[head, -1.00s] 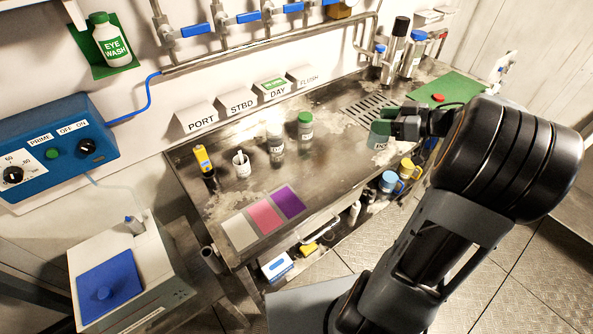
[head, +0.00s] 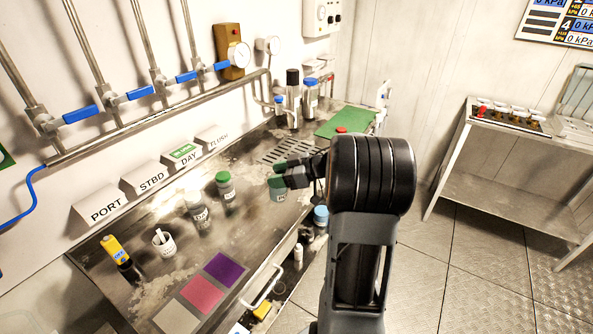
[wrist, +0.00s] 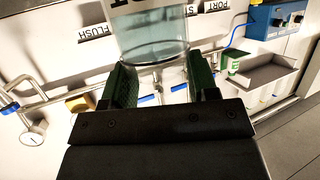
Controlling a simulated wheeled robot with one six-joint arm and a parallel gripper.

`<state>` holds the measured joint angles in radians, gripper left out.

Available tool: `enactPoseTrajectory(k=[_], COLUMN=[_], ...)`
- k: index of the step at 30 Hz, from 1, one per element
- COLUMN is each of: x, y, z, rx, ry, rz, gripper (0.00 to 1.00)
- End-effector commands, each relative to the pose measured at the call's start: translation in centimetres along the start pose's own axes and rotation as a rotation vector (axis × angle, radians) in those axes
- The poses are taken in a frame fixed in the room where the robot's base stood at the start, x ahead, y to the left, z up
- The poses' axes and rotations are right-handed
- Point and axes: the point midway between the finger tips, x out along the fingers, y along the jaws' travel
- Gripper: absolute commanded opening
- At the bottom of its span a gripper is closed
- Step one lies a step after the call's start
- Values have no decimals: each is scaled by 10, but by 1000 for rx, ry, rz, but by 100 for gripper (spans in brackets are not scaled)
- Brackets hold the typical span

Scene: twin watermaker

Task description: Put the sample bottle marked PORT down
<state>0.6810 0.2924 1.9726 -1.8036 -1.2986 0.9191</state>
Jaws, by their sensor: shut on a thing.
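My gripper (head: 290,176) is shut on a clear sample bottle (head: 278,190) with a white label, only partly readable, over the front part of the steel bench (head: 240,240). The wrist view shows the bottle (wrist: 152,50) between the green finger pads of my gripper (wrist: 152,85). I cannot tell whether its base touches the bench. The PORT sign (head: 105,207) stands at the back left of the bench, beside the STBD (head: 148,178), DAY (head: 183,153) and FLUSH (head: 212,138) signs.
A green-capped bottle (head: 224,190) and a pale-capped bottle (head: 196,210) stand left of my gripper. Farther left are a white cup (head: 164,243) and a yellow meter (head: 117,252). Coloured cards (head: 201,294) lie in front. A drain grate (head: 283,150) and green mat (head: 345,122) lie behind.

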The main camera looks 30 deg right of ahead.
Motion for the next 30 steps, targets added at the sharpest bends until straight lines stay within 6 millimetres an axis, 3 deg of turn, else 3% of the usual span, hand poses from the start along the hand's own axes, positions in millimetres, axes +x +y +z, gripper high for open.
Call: enactPoseTrajectory(k=[3, 9, 20, 30], x=[21, 43, 61, 72], y=[1, 3, 4, 4], z=[14, 27, 38, 65], rx=[4, 2, 2, 1], ry=[0, 0, 0, 0], rz=[-3, -2, -3, 1], gripper=[7, 7, 7, 7])
